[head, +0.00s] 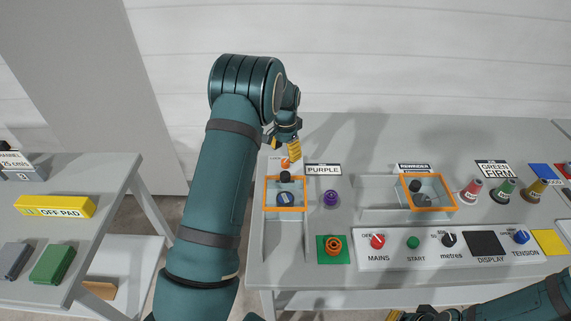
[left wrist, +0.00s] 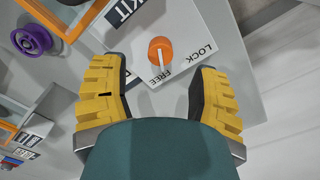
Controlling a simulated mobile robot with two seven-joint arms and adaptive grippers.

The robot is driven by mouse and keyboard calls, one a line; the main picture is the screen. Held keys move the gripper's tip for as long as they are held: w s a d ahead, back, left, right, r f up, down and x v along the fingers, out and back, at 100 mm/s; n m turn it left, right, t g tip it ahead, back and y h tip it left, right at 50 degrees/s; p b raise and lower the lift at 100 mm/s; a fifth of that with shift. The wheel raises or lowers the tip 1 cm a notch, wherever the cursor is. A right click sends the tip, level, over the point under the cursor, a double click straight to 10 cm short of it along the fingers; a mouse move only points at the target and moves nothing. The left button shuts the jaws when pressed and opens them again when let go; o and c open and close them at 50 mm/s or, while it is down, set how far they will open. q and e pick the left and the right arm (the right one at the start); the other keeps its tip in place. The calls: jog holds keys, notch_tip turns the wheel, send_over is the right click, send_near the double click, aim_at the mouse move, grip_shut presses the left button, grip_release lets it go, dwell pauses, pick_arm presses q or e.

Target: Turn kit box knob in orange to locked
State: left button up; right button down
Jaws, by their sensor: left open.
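The orange kit box knob (left wrist: 161,50) stands on a small pale plate marked LOCK and FREE (left wrist: 180,66) in the left wrist view. Its white pointer line points toward FREE. In the head view the knob (head: 285,163) shows small at the back left of the right-hand table. My left gripper (left wrist: 160,75) is open, its yellow fingers apart on either side of the plate, with the knob just beyond the tips. In the head view the left gripper (head: 288,150) hangs right by the knob. My right gripper (head: 425,314) is cut off at the bottom edge.
An orange-framed box (head: 300,208) and a purple spool (head: 331,198) sit in front of the knob. A KIT sign (left wrist: 124,10) stands close beside it. A white control panel (head: 395,261) runs along the table front. A gap separates the left table (head: 110,170).

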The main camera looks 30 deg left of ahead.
aim_at(286, 161)
pick_arm(q)
jog(key=shift+f+b, duration=0.3)
jog(key=shift+f, duration=2.4)
grip_shut()
